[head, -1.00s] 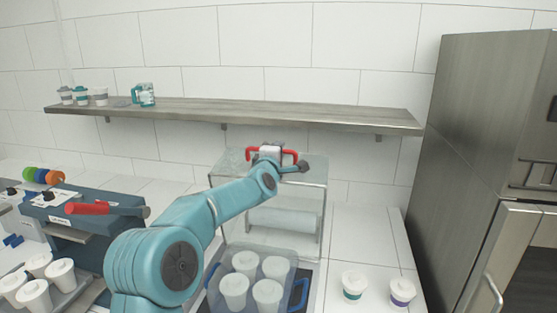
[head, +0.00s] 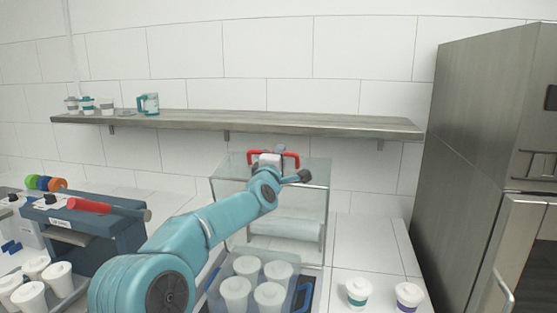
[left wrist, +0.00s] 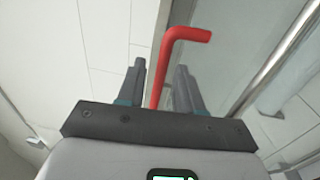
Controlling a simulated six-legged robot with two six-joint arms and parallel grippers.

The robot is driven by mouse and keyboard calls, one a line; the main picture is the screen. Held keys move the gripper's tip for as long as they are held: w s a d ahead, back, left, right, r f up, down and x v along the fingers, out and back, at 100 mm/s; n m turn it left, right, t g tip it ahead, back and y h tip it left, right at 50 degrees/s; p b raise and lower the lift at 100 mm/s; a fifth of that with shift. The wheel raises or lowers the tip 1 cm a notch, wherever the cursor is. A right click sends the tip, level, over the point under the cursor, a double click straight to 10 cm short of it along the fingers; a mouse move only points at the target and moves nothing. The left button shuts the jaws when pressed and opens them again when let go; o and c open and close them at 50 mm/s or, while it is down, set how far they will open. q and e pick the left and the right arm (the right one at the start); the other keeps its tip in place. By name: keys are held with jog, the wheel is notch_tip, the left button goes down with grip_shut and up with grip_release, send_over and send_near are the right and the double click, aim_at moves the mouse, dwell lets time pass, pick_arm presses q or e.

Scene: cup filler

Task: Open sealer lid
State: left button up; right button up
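The sealer is a clear glass-walled box with a metal frame (head: 326,215) and a white roll inside, at the middle of the head view. Its lid (head: 232,170) looks down and closed. A red bar handle (head: 293,155) is on the lid. My left gripper (head: 271,157) is at this handle, hiding its middle. In the left wrist view, the red handle (left wrist: 160,75) stands between the two fingers of my left gripper (left wrist: 160,85). The fingers are apart, with a visible gap to the handle. My right gripper is not in view.
A tray (head: 304,291) of white cups stands in front of the sealer. Two lidded cups (head: 357,292) stand right of it. A blue machine (head: 100,222) with a red handle is at left. A shelf (head: 240,119) runs above the sealer; a steel fridge (head: 470,150) stands at right.

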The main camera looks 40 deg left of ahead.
pick_arm(q)
jog(key=shift+s+a, duration=0.1)
jog(key=shift+s, duration=0.05)
jog(key=shift+s+f+b, duration=0.2)
jog(key=shift+s+b, duration=0.05)
jog(key=shift+b, duration=0.05)
jog(key=b+v, duration=0.4)
jog(key=v, duration=1.1)
jog(key=shift+d, duration=0.45)
jog(key=shift+s+r, duration=0.1)
jog(key=shift+r, duration=0.05)
jog(key=shift+s, duration=0.1)
